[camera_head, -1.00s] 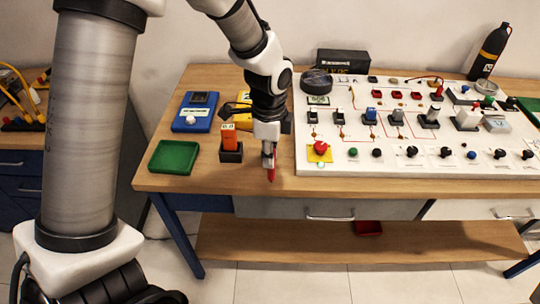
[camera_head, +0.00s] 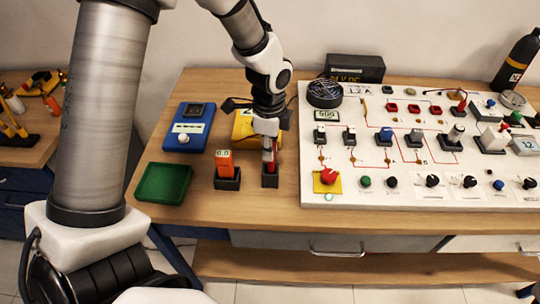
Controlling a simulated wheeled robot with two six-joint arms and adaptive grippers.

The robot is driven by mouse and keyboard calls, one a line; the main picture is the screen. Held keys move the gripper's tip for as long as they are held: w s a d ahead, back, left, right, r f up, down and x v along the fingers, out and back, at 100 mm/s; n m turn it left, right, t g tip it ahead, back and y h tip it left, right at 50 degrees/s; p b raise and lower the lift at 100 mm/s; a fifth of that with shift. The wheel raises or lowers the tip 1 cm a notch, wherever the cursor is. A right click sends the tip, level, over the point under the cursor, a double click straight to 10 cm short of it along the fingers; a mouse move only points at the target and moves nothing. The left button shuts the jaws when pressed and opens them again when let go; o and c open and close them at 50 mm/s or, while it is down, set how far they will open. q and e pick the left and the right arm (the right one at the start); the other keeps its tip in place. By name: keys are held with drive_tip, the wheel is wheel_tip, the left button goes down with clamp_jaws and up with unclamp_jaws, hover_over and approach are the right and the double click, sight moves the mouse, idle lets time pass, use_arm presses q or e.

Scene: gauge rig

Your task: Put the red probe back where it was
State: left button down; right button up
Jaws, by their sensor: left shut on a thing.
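The red probe (camera_head: 269,157) is upright between the fingers of my left gripper (camera_head: 269,150). The gripper is shut on it. The probe's lower end is at a small dark holder (camera_head: 270,180) on the wooden bench, and its tip is hidden there. I cannot tell how deep it sits. My right gripper is not in view.
An orange block-like device (camera_head: 225,163) stands in a similar dark holder (camera_head: 228,182) just left. A green tray (camera_head: 164,184), a blue meter (camera_head: 188,129) and a yellow device (camera_head: 243,124) are nearby. The white panel (camera_head: 400,192) with knobs and switches lies close on the right.

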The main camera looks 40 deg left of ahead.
use_arm(q)
drive_tip(key=f, duration=0.3)
drive_tip(key=shift+w+a+f, duration=0.2)
drive_tip(key=shift+w+f, duration=0.05)
drive_tip(key=shift+f, duration=0.05)
drive_tip(key=shift+s+d+r, duration=0.1)
drive_tip(key=shift+s, duration=0.05)
drive_tip(key=c, duration=1.1)
unclamp_jaws()
drive_tip(key=shift+f, duration=0.2)
drive_tip(key=shift+o, duration=0.2)
drive_tip(key=shift+r, duration=0.1)
wheel_tip(320, 180, up, 12)
drive_tip(key=shift+r+b, duration=0.15)
drive_tip(key=shift+b, duration=0.2)
